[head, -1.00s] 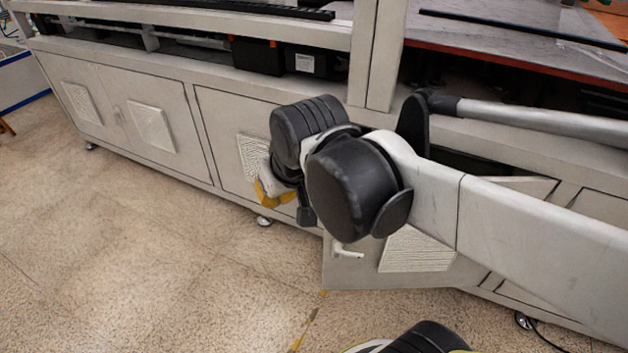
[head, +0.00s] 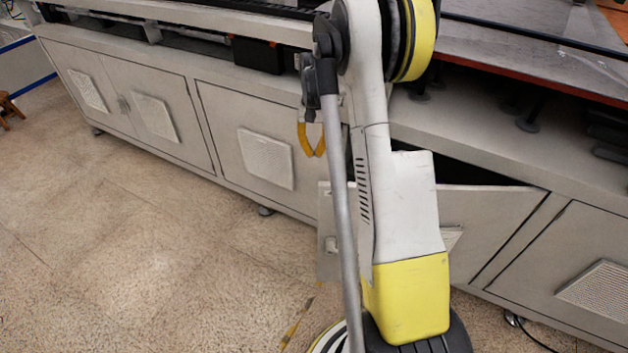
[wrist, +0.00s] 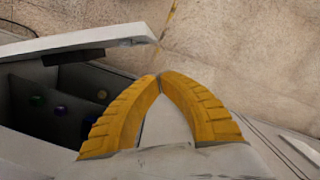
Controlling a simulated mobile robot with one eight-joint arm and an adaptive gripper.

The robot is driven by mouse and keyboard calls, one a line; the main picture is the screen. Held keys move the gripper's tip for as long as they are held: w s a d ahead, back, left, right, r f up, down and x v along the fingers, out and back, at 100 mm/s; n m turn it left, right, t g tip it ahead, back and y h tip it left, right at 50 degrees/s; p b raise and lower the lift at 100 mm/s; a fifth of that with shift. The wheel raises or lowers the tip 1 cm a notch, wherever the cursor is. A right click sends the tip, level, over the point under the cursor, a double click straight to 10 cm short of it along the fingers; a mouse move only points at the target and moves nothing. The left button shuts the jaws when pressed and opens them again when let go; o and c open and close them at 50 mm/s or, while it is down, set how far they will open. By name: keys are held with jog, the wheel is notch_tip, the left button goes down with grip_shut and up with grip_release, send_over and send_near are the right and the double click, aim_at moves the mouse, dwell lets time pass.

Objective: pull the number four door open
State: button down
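A light grey cabinet door (head: 325,215) stands partly swung out from the cabinet front in the head view. My arm covers its middle, and a small handle (head: 331,245) shows near its free edge. No number is readable on it. A dark gap (head: 475,172) shows above and behind it. In the wrist view, the door's top edge (wrist: 85,42) crosses the upper left, with the dark opening (wrist: 50,105) beside it. My gripper (head: 315,154) is above the door's free-edge side. Its yellow fingers (wrist: 160,76) meet at the tips with nothing visible between them.
Closed doors with white vent panels (head: 266,158) lie to the left, and another closed door (head: 590,270) to the right. The worktop (head: 530,70) runs above. Speckled floor (head: 150,260) is open in front. Several small coloured round parts (wrist: 60,108) show inside the opening.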

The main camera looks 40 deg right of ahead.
aim_at(326, 198)
jog(key=s+d+f+m, duration=0.1)
jog(key=d+f, duration=0.3)
jog(key=f, duration=0.1)
jog(key=shift+g+y, duration=0.4)
jog(key=shift+s+a+f+b, duration=0.65)
jog(key=shift+s+f+b, duration=0.15)
jog(key=shift+f, duration=0.95)
jog(key=shift+s+a+f+b, duration=0.65)
jog(key=shift+s+f, duration=0.2)
jog(key=shift+f, duration=0.85)
jog(key=shift+s+a+f+b, duration=0.65)
jog(key=shift+s+f+b, duration=0.15)
jog(key=shift+f, duration=0.95)
jog(key=shift+s, duration=0.1)
